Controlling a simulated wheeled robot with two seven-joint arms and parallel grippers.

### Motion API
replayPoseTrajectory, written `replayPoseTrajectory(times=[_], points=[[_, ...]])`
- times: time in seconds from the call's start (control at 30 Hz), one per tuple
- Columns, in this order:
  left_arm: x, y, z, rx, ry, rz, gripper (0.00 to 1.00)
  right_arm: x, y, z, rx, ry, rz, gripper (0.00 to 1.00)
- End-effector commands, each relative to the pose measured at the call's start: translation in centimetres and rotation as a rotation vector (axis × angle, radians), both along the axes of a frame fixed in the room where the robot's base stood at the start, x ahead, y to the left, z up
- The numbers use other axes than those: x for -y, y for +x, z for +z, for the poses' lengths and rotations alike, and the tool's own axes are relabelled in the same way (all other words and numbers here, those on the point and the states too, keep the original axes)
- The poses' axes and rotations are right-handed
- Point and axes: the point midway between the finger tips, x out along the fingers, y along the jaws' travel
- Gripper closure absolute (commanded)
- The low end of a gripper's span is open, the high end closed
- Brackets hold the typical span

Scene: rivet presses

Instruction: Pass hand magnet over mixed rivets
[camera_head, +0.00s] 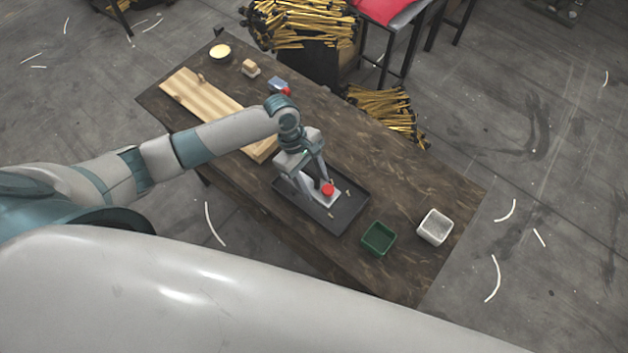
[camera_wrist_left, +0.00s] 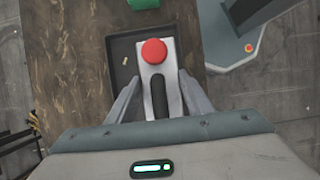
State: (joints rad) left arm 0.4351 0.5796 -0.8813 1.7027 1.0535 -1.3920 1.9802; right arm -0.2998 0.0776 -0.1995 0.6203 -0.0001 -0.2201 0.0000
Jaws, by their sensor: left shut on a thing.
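The hand magnet (camera_wrist_left: 155,52) is a pale metal plate with a red knob and a dark handle. In the head view its red knob (camera_head: 327,189) shows over the dark tray (camera_head: 343,222). My left gripper (camera_head: 311,188) is shut on the magnet, with a finger on each side of it in the left wrist view (camera_wrist_left: 160,100). A few small rivets (camera_head: 331,214) lie in the tray; one rivet (camera_wrist_left: 125,61) shows left of the magnet in the wrist view. I cannot tell whether the magnet touches the tray floor. My right gripper is not in view.
A green bin (camera_head: 378,238) and a white bin (camera_head: 435,228) stand right of the tray. A wooden board (camera_head: 205,101) lies left on the table (camera_head: 410,183). A blue-and-red item (camera_head: 279,85), a small block (camera_head: 250,68) and a round dish (camera_head: 220,52) stand at the back.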

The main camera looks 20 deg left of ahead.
Motion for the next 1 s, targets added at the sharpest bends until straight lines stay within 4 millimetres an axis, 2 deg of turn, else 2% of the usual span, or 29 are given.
replayPoseTrajectory(times=[0.1,0.3,1.0], points=[[0.1,0.0,1.2,0.001,-0.001,0.000,0.93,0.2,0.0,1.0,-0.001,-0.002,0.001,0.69],[0.0,0.0,1.9,0.001,-0.001,-0.001,0.93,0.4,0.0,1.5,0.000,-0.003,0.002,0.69],[0.0,0.1,2.0,0.001,-0.001,-0.001,0.93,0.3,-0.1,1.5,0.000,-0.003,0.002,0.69]])
